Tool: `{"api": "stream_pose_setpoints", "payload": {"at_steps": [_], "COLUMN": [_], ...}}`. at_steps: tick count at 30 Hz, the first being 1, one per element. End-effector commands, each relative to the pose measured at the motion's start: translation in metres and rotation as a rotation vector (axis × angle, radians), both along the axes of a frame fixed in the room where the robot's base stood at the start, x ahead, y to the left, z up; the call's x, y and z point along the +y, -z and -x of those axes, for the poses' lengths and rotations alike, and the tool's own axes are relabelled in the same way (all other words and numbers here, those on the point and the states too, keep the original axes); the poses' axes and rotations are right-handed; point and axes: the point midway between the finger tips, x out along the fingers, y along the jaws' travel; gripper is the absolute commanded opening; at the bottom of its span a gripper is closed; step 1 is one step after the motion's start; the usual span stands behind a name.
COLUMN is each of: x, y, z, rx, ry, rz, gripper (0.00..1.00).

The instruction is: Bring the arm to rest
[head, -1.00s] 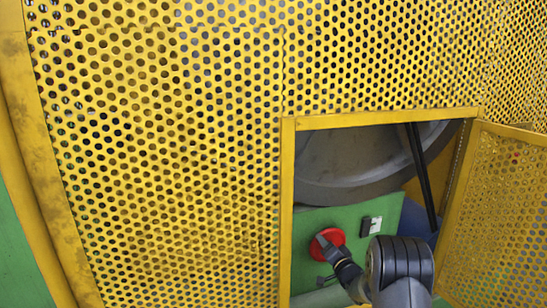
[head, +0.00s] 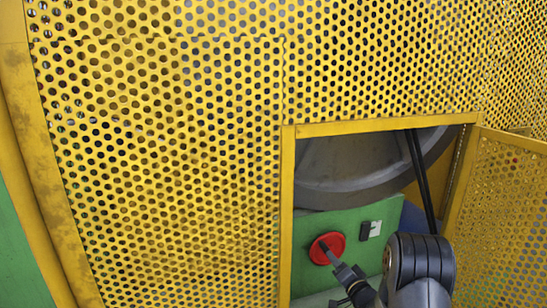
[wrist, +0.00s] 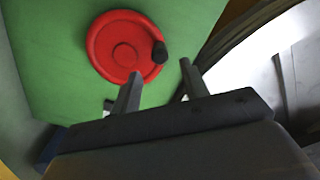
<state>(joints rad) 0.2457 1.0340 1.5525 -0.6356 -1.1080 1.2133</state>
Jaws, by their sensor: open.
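A red handwheel (head: 333,242) sits on a green panel (head: 352,222) inside the guard's opening. In the wrist view the handwheel (wrist: 112,42) is face-on, with a black knob (wrist: 159,53) at its right rim. My gripper (wrist: 160,69) is open, with its two fingers apart and nothing between them. Its fingertips point toward the wheel's lower right, close to the knob in the picture; a gap in depth is hard to judge. In the head view my gripper (head: 338,262) reaches in from below and its tip overlaps the wheel.
A yellow perforated guard (head: 170,150) fills most of the head view. Its hinged door (head: 500,220) stands open at the right. A black strut (head: 421,180) and a large grey drum (head: 350,175) lie behind the opening. A small switch plate (head: 371,230) is right of the wheel.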

Motion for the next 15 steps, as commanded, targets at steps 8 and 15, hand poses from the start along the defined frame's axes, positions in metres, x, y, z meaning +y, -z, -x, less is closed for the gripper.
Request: {"api": "stream_pose_setpoints", "payload": {"at_steps": [8, 15], "x": [-0.003, 0.011], "y": [0.001, 0.002], "z": [0.012, -0.030], "rx": [-0.004, -0.004], "ry": [-0.003, -0.003], "rz": [0.001, 0.001], "gripper": [0.43, 0.43]}}
